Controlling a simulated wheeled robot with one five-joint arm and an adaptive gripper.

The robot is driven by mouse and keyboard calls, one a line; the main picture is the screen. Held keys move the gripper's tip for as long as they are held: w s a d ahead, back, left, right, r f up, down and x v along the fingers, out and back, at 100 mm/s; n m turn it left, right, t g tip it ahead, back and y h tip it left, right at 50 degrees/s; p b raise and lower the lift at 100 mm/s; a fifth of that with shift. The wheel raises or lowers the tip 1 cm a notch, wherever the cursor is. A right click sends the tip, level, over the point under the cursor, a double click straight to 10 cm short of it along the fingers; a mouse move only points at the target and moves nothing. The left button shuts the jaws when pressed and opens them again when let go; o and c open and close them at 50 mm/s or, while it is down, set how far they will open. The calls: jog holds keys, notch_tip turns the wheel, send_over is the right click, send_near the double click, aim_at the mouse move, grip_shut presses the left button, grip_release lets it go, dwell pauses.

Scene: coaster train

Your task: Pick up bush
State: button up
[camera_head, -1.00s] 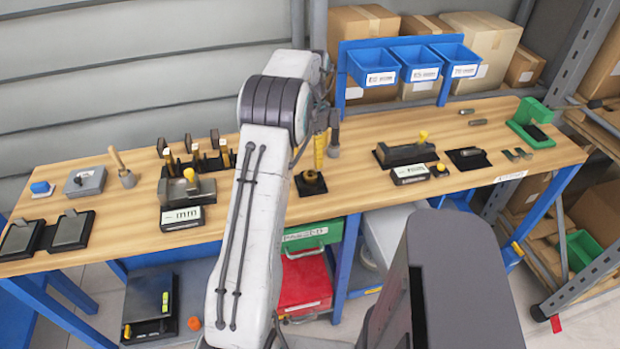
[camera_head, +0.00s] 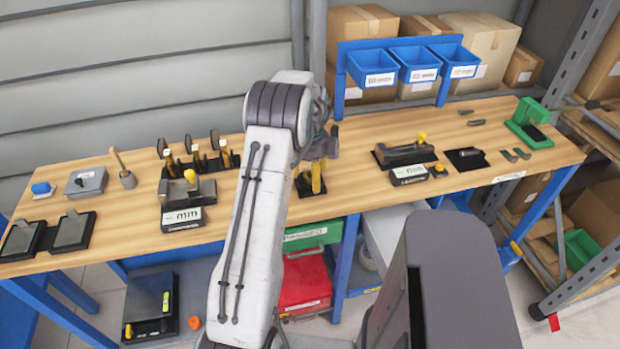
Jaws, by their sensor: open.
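A small dark pad (camera_head: 303,190) lies near the front edge of the wooden workbench, left of the middle. The small dark round piece on it, which looks like the bush, is now mostly hidden by my gripper. The fingers are open. I cannot tell whether they touch the piece. My arm covers part of the bench to the left of it.
A black fixture with a yellow knob (camera_head: 190,188) stands on the bench to the left, and another fixture (camera_head: 405,153) to the right. Blue bins (camera_head: 421,64) hang behind. A green press (camera_head: 530,121) stands at the right end. Bare wood lies between the pad and the right fixture.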

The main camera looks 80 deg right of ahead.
jog(key=shift+c, duration=0.2)
grip_shut()
dwell(0.5)
jog(key=shift+r, duration=0.15)
